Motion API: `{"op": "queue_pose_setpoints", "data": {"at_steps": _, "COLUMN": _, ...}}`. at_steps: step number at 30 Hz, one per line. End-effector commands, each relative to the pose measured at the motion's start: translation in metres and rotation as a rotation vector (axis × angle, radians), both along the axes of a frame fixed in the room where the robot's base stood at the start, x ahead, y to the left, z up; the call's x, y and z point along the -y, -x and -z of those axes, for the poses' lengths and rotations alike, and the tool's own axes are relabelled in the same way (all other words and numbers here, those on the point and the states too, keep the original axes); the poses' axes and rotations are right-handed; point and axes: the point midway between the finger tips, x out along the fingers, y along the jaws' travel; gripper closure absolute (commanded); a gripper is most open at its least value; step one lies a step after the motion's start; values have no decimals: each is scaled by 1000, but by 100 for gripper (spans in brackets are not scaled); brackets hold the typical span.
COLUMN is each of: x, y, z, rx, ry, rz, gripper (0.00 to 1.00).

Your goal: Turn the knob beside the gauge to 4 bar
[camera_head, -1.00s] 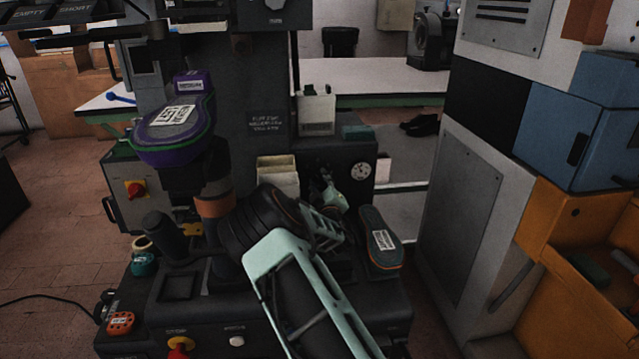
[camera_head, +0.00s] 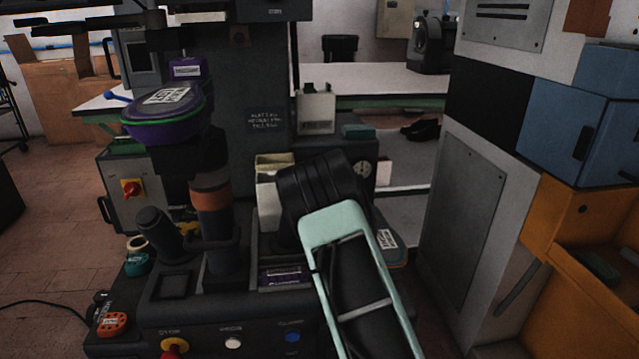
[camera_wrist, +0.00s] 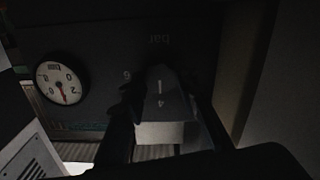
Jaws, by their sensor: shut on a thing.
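The dark knob (camera_wrist: 166,82) shows in the wrist view, with a pale line on its face and a small digit, perhaps an upside-down 4, just below that line. My gripper (camera_wrist: 165,112) is shut on the knob, with a dark finger on each side. The round white gauge (camera_wrist: 61,83) is left of the knob in the wrist view. Its red needle points down in that picture; its value is hard to read. My arm hides the knob and fingertips there.
The press stands in front of me, with a purple and green shoe form (camera_head: 165,115) at the left. A pale bin (camera_head: 268,195) is left of my wrist. A grey cabinet (camera_head: 470,200) and an orange unit (camera_head: 580,260) stand at the right.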

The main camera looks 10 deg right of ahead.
Motion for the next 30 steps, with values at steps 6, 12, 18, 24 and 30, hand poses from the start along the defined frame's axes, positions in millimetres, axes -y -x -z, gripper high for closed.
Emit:
{"op": "queue_pose_setpoints", "data": {"at_steps": 6, "x": 0, "y": 0, "z": 1, "rx": -2, "ry": -11, "rz": 0, "gripper": 97}}
{"op": "queue_pose_setpoints", "data": {"at_steps": 12, "x": 0, "y": 0, "z": 1, "rx": -3, "ry": -10, "rz": 1, "gripper": 97}}
{"op": "queue_pose_setpoints", "data": {"at_steps": 18, "x": 0, "y": 0, "z": 1, "rx": -2, "ry": -9, "rz": 0, "gripper": 55}}
{"op": "queue_pose_setpoints", "data": {"at_steps": 24, "x": 0, "y": 0, "z": 1, "rx": -1, "ry": -9, "rz": 0, "gripper": 55}}
{"op": "queue_pose_setpoints", "data": {"at_steps": 30, "x": 0, "y": 6, "z": 1, "rx": -2, "ry": -10, "rz": 0, "gripper": 55}}
